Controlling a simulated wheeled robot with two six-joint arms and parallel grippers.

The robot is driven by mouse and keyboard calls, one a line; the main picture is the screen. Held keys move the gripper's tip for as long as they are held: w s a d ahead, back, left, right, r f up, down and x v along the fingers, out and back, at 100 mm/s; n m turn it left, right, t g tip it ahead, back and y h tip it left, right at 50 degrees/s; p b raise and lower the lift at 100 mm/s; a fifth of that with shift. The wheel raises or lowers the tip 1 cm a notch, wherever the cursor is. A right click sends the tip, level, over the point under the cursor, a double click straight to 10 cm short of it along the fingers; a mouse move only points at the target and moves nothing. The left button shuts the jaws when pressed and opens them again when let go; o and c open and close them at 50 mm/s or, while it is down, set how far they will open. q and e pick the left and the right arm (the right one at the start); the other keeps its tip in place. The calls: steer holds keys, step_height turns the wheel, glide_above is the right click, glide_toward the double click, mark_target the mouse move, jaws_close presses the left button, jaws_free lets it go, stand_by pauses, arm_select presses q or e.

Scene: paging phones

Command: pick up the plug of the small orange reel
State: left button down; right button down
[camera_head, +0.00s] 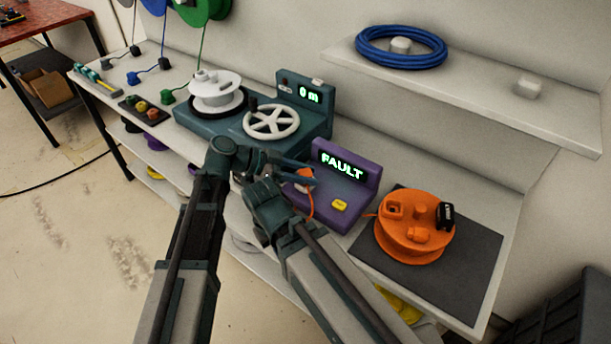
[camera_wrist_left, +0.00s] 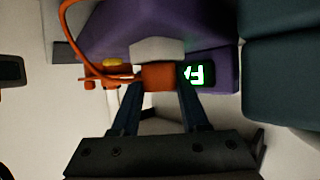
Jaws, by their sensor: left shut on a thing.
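The small orange reel (camera_head: 412,232) stands on a dark mat at the right in the head view, with a black tag on it. Its orange plug (camera_head: 305,175) is by the front left of the purple tester (camera_head: 345,178), which reads FAULT. My left gripper (camera_head: 301,172) is shut on the plug. In the left wrist view the plug (camera_wrist_left: 158,76) sits between the fingertips, with an orange cord looping off left. A pale block (camera_wrist_left: 157,48) adjoins it; I cannot tell whether the plug touches the tester. My right arm shows, but its fingertips cannot be made out.
A teal winder (camera_head: 245,125) with a white handwheel stands left of the tester. A yellow button (camera_head: 339,205) is on the tester's front. A blue cable coil (camera_head: 401,47) lies on the upper shelf (camera_head: 470,97). The dark mat (camera_head: 468,262) has free room around the reel.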

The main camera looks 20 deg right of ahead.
mark_target(306, 173)
arm_select(q)
step_height(306, 173, up, 10)
steer(key=p, duration=1)
steer(key=shift+s, duration=0.1)
